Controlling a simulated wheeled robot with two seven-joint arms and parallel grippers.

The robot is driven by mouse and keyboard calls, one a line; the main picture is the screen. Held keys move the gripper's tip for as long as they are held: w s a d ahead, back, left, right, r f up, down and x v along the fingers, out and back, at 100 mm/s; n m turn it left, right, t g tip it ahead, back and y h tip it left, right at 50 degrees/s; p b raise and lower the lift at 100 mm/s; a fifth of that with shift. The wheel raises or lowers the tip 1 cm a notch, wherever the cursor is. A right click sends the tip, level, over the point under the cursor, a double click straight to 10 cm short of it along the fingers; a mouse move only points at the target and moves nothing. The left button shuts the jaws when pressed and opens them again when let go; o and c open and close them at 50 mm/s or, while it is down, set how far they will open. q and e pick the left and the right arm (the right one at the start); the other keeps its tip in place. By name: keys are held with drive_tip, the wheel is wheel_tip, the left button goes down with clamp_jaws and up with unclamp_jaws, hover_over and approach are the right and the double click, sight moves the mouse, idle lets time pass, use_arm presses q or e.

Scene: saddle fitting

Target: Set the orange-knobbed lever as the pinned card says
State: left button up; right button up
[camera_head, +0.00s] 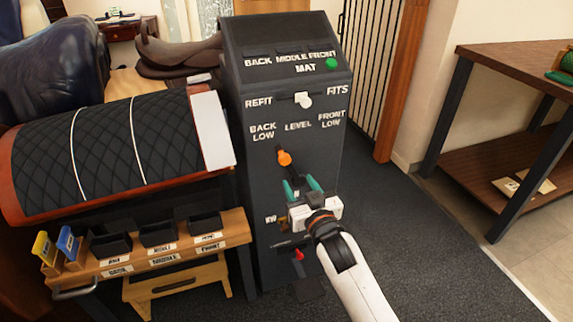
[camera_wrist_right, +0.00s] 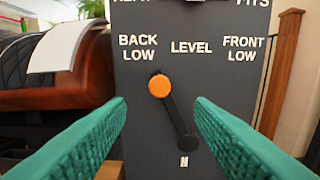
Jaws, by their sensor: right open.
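The orange-knobbed lever (camera_head: 284,158) is on the front of a dark grey post (camera_head: 285,60). In the right wrist view the orange knob (camera_wrist_right: 160,86) is at the upper left end of a black arm (camera_wrist_right: 175,116), leaning towards BACK LOW. The labels BACK LOW, LEVEL and FRONT LOW are above it. My right gripper (camera_head: 302,186) is open and empty in front of the post, just below the knob; its teal fingers are on either side of the lever in the wrist view, apart from it. I cannot make out a pinned card with readable writing. My left gripper is out of view.
A white-knobbed slider (camera_head: 303,100) sits between REFIT and FITS, above the lever. A green button (camera_head: 332,63) is on the sloped top. A red knob (camera_head: 299,254) is low on the post. A quilted saddle rack (camera_head: 85,150) and wooden tray bench (camera_head: 235,228) stand at left.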

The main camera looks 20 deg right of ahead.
sight(286, 162)
drive_tip(key=w, duration=0.4)
drive_tip(key=w+b, duration=0.1)
drive_tip(key=w, duration=0.4)
drive_tip(key=shift+w+a+f, duration=0.1)
drive_tip(key=shift+w+a, duration=0.1)
drive_tip(key=shift+w, duration=0.05)
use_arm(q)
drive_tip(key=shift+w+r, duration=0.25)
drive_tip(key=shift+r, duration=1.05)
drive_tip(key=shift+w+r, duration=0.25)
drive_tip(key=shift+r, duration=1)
use_arm(e)
drive_tip(key=shift+w, duration=0.8)
clamp_jaws()
